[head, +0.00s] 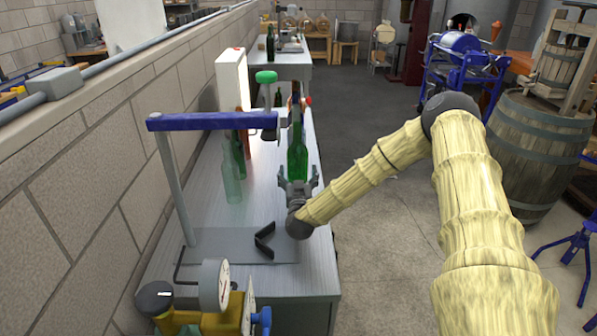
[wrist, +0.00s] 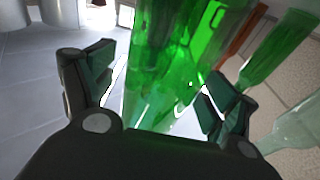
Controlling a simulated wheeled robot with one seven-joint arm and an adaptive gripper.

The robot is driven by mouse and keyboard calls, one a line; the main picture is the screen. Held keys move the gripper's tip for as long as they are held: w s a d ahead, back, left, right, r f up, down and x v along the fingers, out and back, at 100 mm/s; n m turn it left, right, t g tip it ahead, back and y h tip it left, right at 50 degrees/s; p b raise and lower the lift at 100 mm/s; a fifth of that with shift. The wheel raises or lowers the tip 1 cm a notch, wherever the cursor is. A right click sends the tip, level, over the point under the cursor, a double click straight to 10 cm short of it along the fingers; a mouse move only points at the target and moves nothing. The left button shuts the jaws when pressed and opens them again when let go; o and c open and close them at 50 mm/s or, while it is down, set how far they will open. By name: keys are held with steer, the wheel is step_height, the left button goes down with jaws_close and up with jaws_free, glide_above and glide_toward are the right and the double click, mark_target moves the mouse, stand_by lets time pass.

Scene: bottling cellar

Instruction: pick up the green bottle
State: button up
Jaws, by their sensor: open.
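The green bottle (head: 297,150) stands upright near the right edge of a grey metal bench (head: 320,262). My gripper (head: 298,182) is at its lower part, with a finger on each side. In the wrist view the green bottle (wrist: 178,65) fills the space between the two open fingers of my gripper (wrist: 160,98). The left finger stands apart from the glass. The right finger is close to it, and I cannot tell whether it touches. The bottle's base is hidden by my gripper in the head view.
A pale clear bottle (head: 231,180) and a darker green bottle (head: 239,143) stand left of the gripper. A blue-armed stand (head: 212,121) reaches over the bench. A black angled piece (head: 265,241) lies in front. A wooden barrel (head: 535,150) stands on the floor at right.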

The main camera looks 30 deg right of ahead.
mark_target(297, 163)
steer(key=shift+w+d, duration=0.1)
steer(key=shift+w, duration=0.2)
steer(key=shift+r, duration=0.1)
steer(key=c, duration=1.4)
steer(key=shift+c, duration=0.2)
steer(key=shift+r, duration=0.8)
steer(key=shift+r+b, duration=0.5)
steer(key=shift+r, duration=0.4)
steer(key=s+r+b, duration=0.1)
steer(key=s+b, duration=0.1)
steer(key=s, duration=1.4)
steer(key=shift+d+r, duration=0.15)
steer(key=shift+r, duration=0.15)
